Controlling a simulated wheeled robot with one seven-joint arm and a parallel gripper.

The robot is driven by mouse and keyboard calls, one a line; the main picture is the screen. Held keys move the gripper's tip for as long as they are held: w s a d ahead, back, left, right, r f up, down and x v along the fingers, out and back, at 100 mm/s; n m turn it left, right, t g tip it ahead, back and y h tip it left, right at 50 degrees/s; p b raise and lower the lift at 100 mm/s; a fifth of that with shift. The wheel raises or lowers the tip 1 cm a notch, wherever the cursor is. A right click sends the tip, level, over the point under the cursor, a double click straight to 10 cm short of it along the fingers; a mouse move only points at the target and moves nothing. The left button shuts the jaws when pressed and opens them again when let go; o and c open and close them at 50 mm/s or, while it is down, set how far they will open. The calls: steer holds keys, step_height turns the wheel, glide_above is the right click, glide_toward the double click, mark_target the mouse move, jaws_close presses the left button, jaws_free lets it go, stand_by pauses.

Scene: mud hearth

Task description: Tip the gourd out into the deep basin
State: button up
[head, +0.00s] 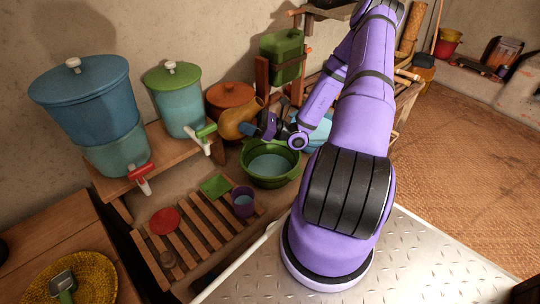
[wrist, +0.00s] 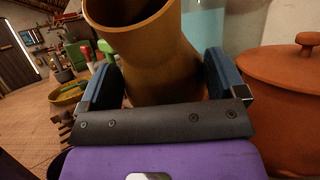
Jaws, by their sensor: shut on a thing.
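The gourd (head: 229,124) is yellow-brown, with a narrower neck reaching toward the upper right in the head view, so it looks tilted. My gripper (head: 248,130) is shut on it from the right. In the wrist view the gourd (wrist: 160,65) sits between the two blue fingers of my gripper (wrist: 165,82), its open mouth toward the top edge. Its contents are hidden. A deep green basin (head: 270,181) holding bluish water stands below and to the right of the gourd. The gourd is above and behind the basin's left rim, apart from it.
Two lidded dispensers, blue (head: 85,100) and green-lidded (head: 178,105), stand on a bench at left. A lidded clay pot (head: 226,94) is close behind the gourd. A second blue vessel (head: 320,140) is partly behind my arm. A purple cup (head: 243,203) stands on a slatted rack (head: 200,236).

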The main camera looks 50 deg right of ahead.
steer(key=shift+s+d+f+g+h, duration=0.2)
steer(key=shift+f+g+h, duration=0.1)
steer(key=shift+g+h, duration=0.3)
steer(key=shift+w+a+r+g+h, duration=0.15)
steer(key=shift+a+r+g+h, duration=0.1)
steer(key=shift+g+h, duration=0.3)
steer(key=f, duration=0.1)
steer(key=f+g+h, duration=0.1)
steer(key=shift+w+a+f+g, duration=0.1)
steer(key=shift+w+f+g, duration=0.1)
steer(key=shift+f+g, duration=0.1)
steer(key=shift+w+a+g+h, duration=0.15)
steer(key=shift+g+h, duration=0.4)
steer(key=shift+h, duration=0.1)
steer(key=shift+w+a+f+g+h, duration=0.1)
steer(key=shift+w+f+g+h, duration=0.05)
steer(key=shift+f+g+h, duration=0.6)
steer(key=shift+f, duration=0.1)
